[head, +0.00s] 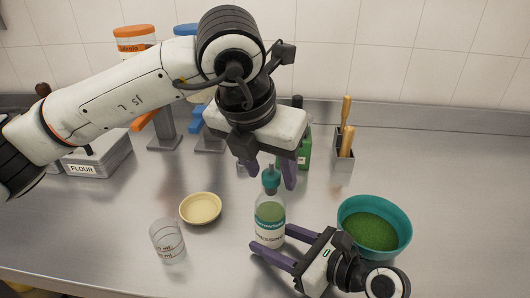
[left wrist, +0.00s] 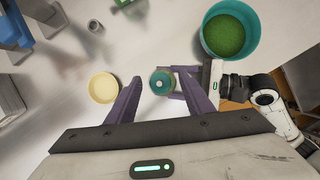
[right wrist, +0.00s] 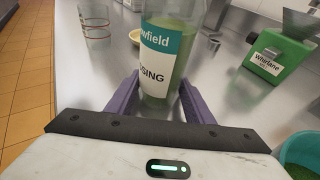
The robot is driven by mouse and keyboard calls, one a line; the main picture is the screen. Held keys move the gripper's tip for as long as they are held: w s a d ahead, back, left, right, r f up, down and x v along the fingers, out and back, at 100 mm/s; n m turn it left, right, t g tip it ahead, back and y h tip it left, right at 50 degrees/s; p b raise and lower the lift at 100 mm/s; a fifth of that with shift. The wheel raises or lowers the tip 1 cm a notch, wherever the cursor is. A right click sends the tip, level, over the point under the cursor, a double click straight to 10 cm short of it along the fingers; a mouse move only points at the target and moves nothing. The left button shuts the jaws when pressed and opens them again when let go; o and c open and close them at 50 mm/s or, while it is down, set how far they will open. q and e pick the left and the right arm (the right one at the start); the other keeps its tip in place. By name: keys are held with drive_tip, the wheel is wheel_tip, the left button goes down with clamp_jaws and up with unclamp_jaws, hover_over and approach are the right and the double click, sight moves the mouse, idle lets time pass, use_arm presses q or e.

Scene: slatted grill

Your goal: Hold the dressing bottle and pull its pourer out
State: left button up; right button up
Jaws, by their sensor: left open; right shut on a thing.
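The dressing bottle (head: 270,222) stands upright on the steel counter, clear with green contents and a white and teal label. Its teal pourer (head: 271,178) is seated in the neck; the left wrist view shows it from above (left wrist: 161,79). My right gripper (head: 270,241) is shut on the lower body of the bottle, a finger on each side; the right wrist view shows the label between the fingers (right wrist: 160,70). My left gripper (head: 270,178) is open, pointing down over the bottle. Its fingers stand either side of the pourer; I cannot tell their exact height against it.
A measuring glass (head: 168,241) and a cream dish (head: 200,208) stand left of the bottle. A teal bowl of green bits (head: 374,226) is at right.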

use_arm(q)
drive_tip(key=shift+x, duration=0.8)
clamp_jaws()
drive_tip(key=shift+r, duration=0.15)
drive_tip(key=shift+r, duration=1)
use_arm(e)
drive_tip(key=shift+f, duration=0.15)
use_arm(q)
drive_tip(key=shift+r, duration=2.75)
